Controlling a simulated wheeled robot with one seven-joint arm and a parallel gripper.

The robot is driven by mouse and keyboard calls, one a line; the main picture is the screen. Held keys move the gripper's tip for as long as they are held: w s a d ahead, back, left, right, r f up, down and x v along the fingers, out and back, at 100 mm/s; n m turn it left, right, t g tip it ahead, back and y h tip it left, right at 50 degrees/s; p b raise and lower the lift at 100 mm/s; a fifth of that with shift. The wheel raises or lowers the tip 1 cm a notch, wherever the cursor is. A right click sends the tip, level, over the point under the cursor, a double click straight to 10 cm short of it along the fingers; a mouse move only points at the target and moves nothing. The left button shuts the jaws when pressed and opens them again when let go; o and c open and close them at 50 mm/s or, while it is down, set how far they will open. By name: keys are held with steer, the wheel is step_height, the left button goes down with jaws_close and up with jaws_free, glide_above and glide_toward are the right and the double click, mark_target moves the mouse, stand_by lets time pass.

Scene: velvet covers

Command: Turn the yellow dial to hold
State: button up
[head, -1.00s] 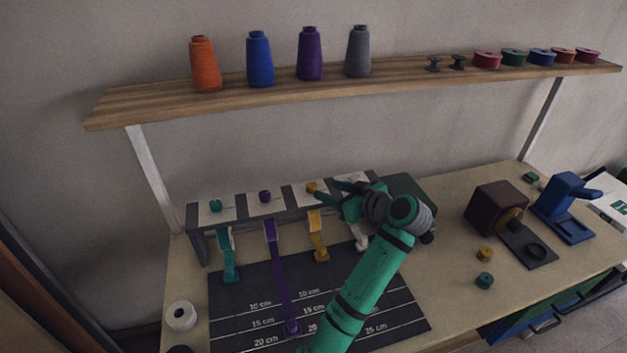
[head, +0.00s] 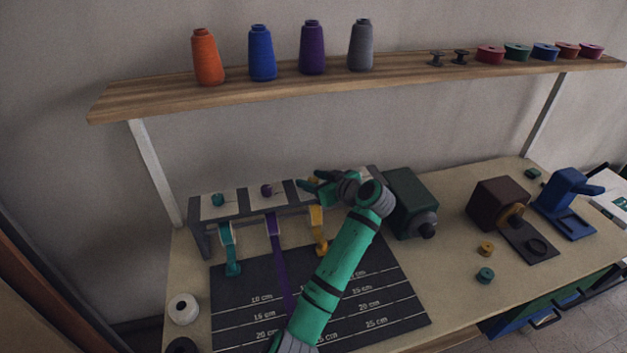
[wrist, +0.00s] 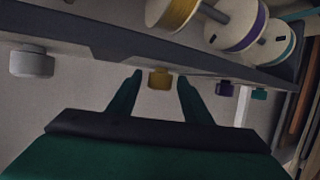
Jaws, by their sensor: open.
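In the head view the yellow dial (head: 313,182) is mostly hidden behind my gripper (head: 308,184), which is at the panel's right part. A yellow strap (head: 318,229) hangs in front below that dial. The dial's hold mark cannot be read.
A teal dial (head: 218,200) and a purple dial (head: 266,190) sit left on the same panel (head: 240,202). A dark green box (head: 410,200) stands right of my gripper. The wooden shelf (head: 150,95) spans above.

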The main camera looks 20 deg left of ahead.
steer(key=c, duration=1.1)
steer(key=shift+o, duration=0.2)
steer(key=shift+s+f+m+t, duration=0.1)
steer(key=shift+m+t, duration=0.2)
steer(key=m+t+h, duration=0.3)
steer(key=shift+m, duration=0.3)
steer(key=m+t+h, duration=0.1)
steer(key=m+h, duration=0.1)
steer(key=h, duration=0.1)
steer(key=m+t+h, duration=0.1)
steer(key=m+h, duration=0.2)
steer(key=shift+a+t, duration=0.15)
steer(key=shift+t, duration=0.15)
steer(key=m+h, duration=0.5)
steer(key=h, duration=0.1)
steer(key=shift+m, duration=0.3)
steer(key=shift+m+g+h, duration=1.1)
steer(key=shift+m+h, duration=0.4)
steer(key=shift+h, duration=0.2)
steer(key=shift+d, duration=0.2)
